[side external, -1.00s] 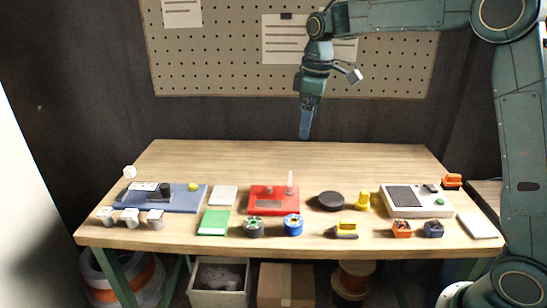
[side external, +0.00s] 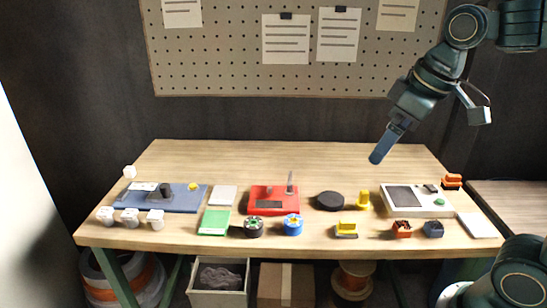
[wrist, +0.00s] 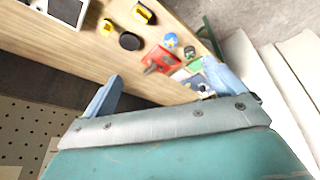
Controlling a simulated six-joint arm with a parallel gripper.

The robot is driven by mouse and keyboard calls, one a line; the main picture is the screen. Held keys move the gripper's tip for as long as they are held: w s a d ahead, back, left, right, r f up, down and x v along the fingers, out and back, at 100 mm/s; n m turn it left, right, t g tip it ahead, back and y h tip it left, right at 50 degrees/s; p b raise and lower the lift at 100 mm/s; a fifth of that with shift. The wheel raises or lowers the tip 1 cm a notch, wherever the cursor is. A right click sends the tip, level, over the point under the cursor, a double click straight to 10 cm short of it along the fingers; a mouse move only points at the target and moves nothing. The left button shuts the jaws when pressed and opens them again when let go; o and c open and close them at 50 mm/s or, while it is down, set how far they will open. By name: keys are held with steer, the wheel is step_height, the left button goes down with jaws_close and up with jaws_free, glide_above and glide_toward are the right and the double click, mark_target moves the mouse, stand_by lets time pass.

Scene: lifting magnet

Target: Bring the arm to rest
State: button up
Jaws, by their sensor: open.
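My gripper (side external: 378,157) hangs in the air above the back right part of the wooden bench (side external: 290,155), tilted with its blue fingers pointing down and left. Nothing is between the fingers. In the wrist view my gripper (wrist: 163,86) shows its two blue fingers spread wide apart. The bench lies beyond the fingers, with clear space between.
On the bench are a red block (side external: 272,206), a black disc (side external: 330,201), a yellow knob-like piece (side external: 363,201), a white-grey panel (side external: 415,211) and a blue plate (side external: 135,202). The bench's back strip is bare. A pegboard (side external: 230,70) with papers hangs behind.

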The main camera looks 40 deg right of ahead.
steer(key=s+f+m+t, duration=0.1)
steer(key=s+f, duration=0.3)
steer(key=s, duration=0.4)
steer(key=shift+s+a+m, duration=0.2)
steer(key=shift+a+m, duration=0.1)
steer(key=shift+m, duration=0.2)
